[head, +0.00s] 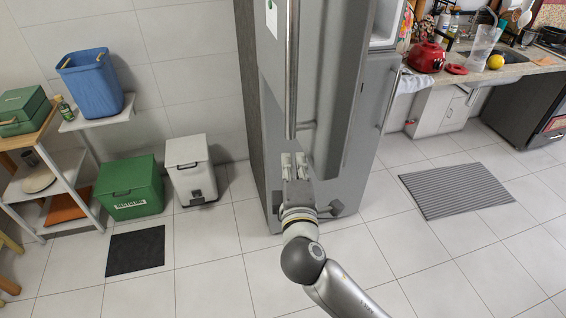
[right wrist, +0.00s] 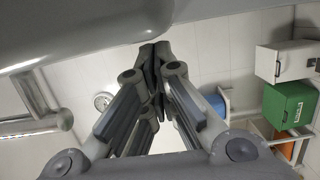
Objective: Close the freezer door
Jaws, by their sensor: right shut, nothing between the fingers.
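The tall grey fridge-freezer (head: 247,95) stands in the middle of the head view. Its freezer door (head: 272,90) appears to stand open, swung out toward me, with a long vertical bar handle (head: 292,70). My right gripper (head: 293,160) is just below the lower end of this handle, in front of the door. I cannot tell whether it touches the door. In the right wrist view its fingers (right wrist: 155,60) are together and empty, close to a grey bar (right wrist: 110,25) that crosses the top. My left gripper is not in view.
A second handle (head: 390,100) is on the fridge's right part. A white bin (head: 190,165) and a green bin (head: 130,188) stand to the left, by a shelf with a blue basket (head: 92,82). A striped mat (head: 455,188) lies right. The tiled floor around the fridge is mostly free.

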